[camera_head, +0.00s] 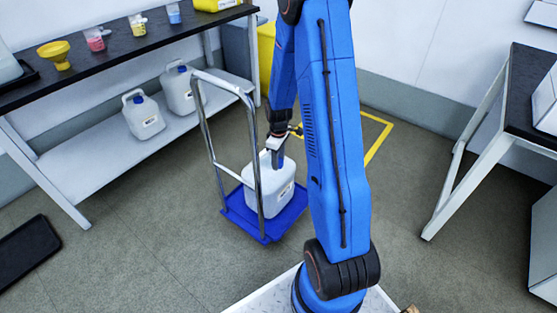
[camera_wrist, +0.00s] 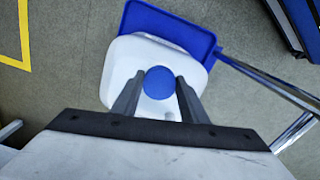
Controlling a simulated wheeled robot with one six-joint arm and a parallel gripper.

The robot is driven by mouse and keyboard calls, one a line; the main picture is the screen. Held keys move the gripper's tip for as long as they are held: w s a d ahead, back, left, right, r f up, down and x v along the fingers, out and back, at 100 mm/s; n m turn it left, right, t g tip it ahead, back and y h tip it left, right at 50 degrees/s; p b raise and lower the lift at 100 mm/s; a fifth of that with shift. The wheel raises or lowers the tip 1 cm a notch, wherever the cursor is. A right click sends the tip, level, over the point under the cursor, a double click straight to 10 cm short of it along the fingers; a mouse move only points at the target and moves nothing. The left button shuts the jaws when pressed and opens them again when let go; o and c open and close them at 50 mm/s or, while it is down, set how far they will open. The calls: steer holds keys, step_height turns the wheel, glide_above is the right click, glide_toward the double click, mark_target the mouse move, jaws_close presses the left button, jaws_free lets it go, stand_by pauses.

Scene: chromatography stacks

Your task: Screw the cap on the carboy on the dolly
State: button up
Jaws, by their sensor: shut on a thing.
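The white carboy (camera_head: 262,200) stands upright on the blue dolly (camera_head: 233,207), behind the dolly's metal handle frame. It also shows from above in the wrist view (camera_wrist: 118,75), on the dolly (camera_wrist: 150,15). My gripper (camera_head: 277,158) points down over the top of the carboy. In the wrist view my gripper (camera_wrist: 158,90) has its two fingers on either side of the round blue cap (camera_wrist: 160,82) and is shut on it. The cap appears over the carboy's neck. The neck is hidden below it, so I cannot tell how the cap seats.
The dolly's metal handle (camera_head: 204,140) rises close to my gripper on the left. A bench (camera_head: 110,55) holds a yellow funnel (camera_head: 55,54) and small beakers, with two more carboys (camera_head: 143,115) on its lower shelf. Another table (camera_head: 500,130) stands at right. The floor between is clear.

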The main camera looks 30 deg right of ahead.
steer(key=shift+f, duration=0.45)
steer(key=o, duration=1.1)
steer(key=c, duration=1.2)
steer(key=shift+o, duration=0.2)
steer(key=m, duration=0.5)
steer(key=shift+a+m, duration=0.15)
steer(key=shift+m, duration=0.15)
steer(key=m, duration=0.3)
steer(key=shift+m, duration=0.4)
steer(key=m, duration=0.4)
steer(key=shift+a, duration=0.15)
steer(key=o, duration=1.1)
